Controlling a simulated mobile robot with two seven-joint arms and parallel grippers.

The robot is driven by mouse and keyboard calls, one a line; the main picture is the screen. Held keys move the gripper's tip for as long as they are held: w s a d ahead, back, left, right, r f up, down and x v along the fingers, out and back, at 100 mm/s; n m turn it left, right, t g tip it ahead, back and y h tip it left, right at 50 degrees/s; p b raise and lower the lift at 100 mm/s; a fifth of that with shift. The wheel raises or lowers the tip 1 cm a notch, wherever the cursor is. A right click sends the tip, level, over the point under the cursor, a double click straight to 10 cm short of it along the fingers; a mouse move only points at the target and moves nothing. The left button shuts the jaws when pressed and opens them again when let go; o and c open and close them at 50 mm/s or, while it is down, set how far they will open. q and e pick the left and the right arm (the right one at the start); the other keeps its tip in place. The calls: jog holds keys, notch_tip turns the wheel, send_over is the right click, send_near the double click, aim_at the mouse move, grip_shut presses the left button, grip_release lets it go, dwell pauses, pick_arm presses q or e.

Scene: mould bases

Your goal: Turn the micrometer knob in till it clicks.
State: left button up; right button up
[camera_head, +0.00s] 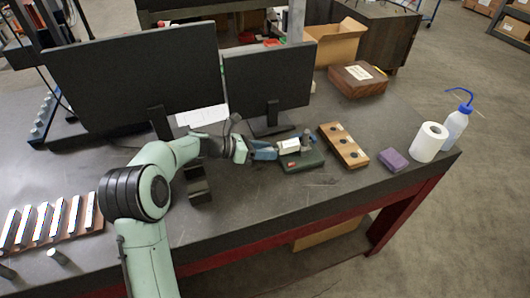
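A small dark green stand (302,161) sits on the dark bench right of the middle. It carries a white block (289,146) and a small grey upright part (307,138), which look like parts of the micrometer fixture. My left gripper (265,150) reaches in from the left, and its blue fingers are at the left end of the stand, close to the white block. I cannot make out the micrometer knob; the fingers may hide it. The gap between the fingers is too small to see. My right gripper is not in view.
Two monitors (137,75) stand behind my arm. Right of the stand are a wooden block with dark holes (343,144), a purple block (392,161), a paper roll (429,143) and a wash bottle (456,126). Dark blocks (198,188) lie beside my arm. The bench front is clear.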

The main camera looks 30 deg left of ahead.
pick_arm(q)
jog(key=shift+o, duration=0.6)
jog(key=shift+f, duration=0.1)
jog(key=shift+s, duration=0.1)
jog(key=shift+s+a, duration=0.15)
jog(key=shift+a, duration=0.05)
jog(key=v, duration=1.3)
jog(key=shift+r, duration=0.2)
jog(key=shift+d, duration=0.15)
